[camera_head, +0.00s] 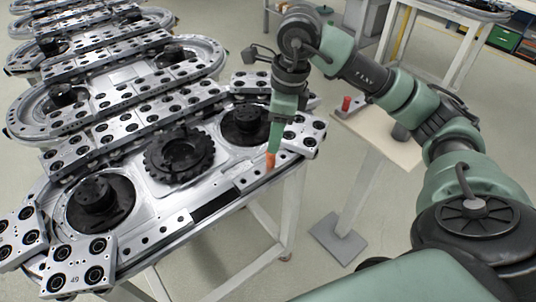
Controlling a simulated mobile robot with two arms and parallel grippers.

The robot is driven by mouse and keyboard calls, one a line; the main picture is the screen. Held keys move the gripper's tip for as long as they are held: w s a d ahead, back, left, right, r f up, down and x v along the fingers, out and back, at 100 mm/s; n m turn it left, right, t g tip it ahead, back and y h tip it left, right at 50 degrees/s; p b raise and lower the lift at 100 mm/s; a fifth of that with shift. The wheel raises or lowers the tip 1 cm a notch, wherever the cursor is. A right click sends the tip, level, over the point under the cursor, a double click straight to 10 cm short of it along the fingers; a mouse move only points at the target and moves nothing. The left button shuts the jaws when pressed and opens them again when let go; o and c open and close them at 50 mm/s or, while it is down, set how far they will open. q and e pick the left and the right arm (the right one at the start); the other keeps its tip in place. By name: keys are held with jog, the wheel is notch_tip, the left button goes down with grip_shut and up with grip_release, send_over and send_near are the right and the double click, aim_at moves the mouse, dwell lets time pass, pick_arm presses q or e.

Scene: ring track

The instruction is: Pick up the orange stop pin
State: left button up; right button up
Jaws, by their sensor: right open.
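The orange stop pin (270,161) stands at the front right edge of the ring track's metal plate (225,187). Only a small part of it shows below my fingers. My right gripper (273,150) points down over the pin, with its green fingertips at the pin's top. The fingers are open; their gap is hard to see from this side, and I cannot tell whether they touch the pin. My left gripper is not in view.
Black round hubs (98,201) and a toothed black wheel (179,156) stand on the track left of the gripper. Carriage plates (77,268) sit along the track. A small beige stand (399,150) holding a red piece (346,103) is at right. Floor is clear between.

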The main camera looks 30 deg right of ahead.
aim_at(270, 158)
jog(key=f, duration=0.2)
jog(key=f+p, duration=0.1)
jog(key=f, duration=0.1)
jog(key=a+f, duration=0.1)
jog(key=f, duration=0.1)
jog(key=shift+w+f, duration=0.2)
jog(key=shift+f, duration=0.1)
jog(key=shift+c, duration=0.4)
grip_shut()
